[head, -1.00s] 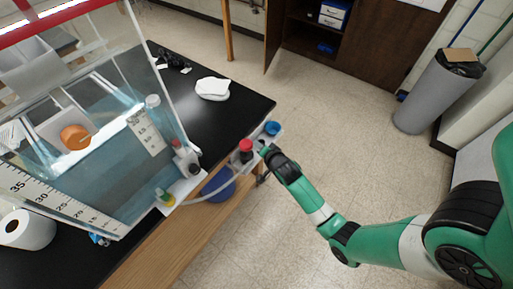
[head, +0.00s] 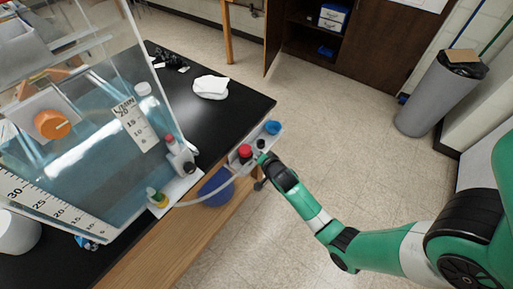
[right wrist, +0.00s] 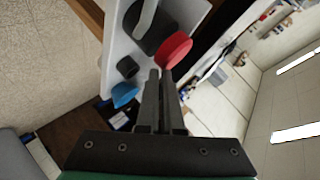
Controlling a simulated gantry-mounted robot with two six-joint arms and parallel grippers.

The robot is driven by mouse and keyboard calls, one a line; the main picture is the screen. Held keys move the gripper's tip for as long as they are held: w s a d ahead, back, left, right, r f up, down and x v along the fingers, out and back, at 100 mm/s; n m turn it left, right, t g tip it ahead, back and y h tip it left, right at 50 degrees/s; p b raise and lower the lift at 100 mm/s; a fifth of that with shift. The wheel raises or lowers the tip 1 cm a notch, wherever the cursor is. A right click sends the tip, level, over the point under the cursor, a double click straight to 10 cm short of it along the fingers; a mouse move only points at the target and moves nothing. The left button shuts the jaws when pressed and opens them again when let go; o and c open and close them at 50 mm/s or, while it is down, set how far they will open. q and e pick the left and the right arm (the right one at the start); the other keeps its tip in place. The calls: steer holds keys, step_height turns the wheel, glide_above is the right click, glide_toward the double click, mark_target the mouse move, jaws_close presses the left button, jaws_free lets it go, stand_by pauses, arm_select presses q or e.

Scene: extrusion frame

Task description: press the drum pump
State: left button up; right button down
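The drum pump shows as a red round knob (head: 245,151) over a dark body, on a white plate (head: 262,144) at the table's right edge. A pale hose runs from it to the left. The right wrist view also shows the red knob (right wrist: 174,50), the dark body (right wrist: 146,30) and the hose. My right gripper (head: 262,157) is just right of the knob in the head view. In the right wrist view its two fingers (right wrist: 160,75) are together with nothing between them. Their tips are close to the knob; contact is unclear. My left gripper is not in view.
A blue cap (head: 272,127) and a small black knob (head: 260,143) share the plate. A clear tank (head: 85,130) with printed scales fills the left. A crumpled white cloth (head: 211,87) lies on the black tabletop (head: 225,120). A grey bin (head: 437,95) stands on the open floor.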

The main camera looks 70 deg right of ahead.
steer(key=s+d+r+p+v, duration=0.1)
steer(key=p+v, duration=0.5)
steer(key=v, duration=0.7)
steer(key=shift+d+r, duration=0.15)
steer(key=shift+d, duration=0.5)
steer(key=shift+w, duration=0.1)
stand_by(2.5)
